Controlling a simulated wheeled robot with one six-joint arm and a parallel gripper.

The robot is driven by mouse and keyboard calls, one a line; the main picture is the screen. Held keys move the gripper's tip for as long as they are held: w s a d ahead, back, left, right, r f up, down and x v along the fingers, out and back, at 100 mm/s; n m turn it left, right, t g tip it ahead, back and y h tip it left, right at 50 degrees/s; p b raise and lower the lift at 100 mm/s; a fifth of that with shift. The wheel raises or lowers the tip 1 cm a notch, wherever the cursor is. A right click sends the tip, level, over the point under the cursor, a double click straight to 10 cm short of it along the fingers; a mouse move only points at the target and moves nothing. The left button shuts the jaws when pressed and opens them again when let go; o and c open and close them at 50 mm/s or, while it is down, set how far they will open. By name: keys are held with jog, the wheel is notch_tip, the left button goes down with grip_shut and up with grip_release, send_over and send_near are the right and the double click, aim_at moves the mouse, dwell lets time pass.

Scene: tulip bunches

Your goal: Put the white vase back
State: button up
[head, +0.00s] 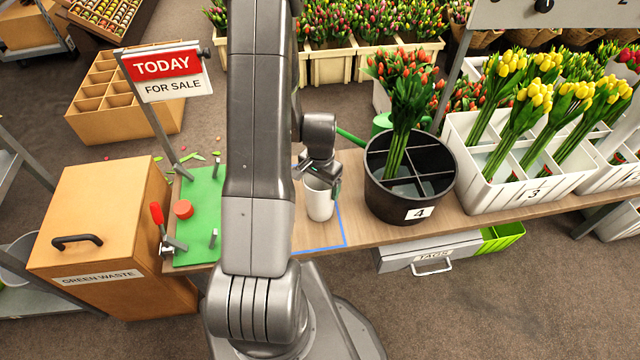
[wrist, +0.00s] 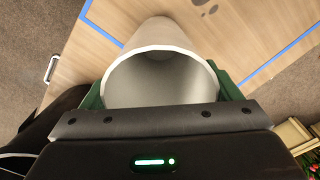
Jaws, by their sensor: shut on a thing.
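The white vase (head: 319,203) is upright or nearly so at the middle of the wooden table, its mouth up and empty as far as I see. My gripper (head: 322,182) is shut on the vase near its rim. In the wrist view the green fingers of my gripper (wrist: 162,88) lie on either side of the vase (wrist: 165,32). A blue tape outline (head: 346,232) is on the table, and the vase appears over or within it. I cannot tell whether its base touches the table. My arm hides the outline's left part.
A black divided bucket (head: 438,199) marked 4, with red-orange tulips (head: 405,95), stands just right of the vase. White crates (head: 500,200) of yellow tulips are further right. A green board (head: 198,240) with pegs and a sale sign (head: 166,75) is left. Bare wood (head: 310,238) shows in front.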

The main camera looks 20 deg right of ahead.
jog(key=o, duration=1.9)
jog(key=shift+f, duration=0.1)
notch_tip(320, 180, up, 12)
jog(key=shift+r+p, duration=0.2)
jog(key=shift+p, duration=0.8)
jog(key=shift+f+b, duration=0.8)
jog(key=shift+f, duration=4.15)
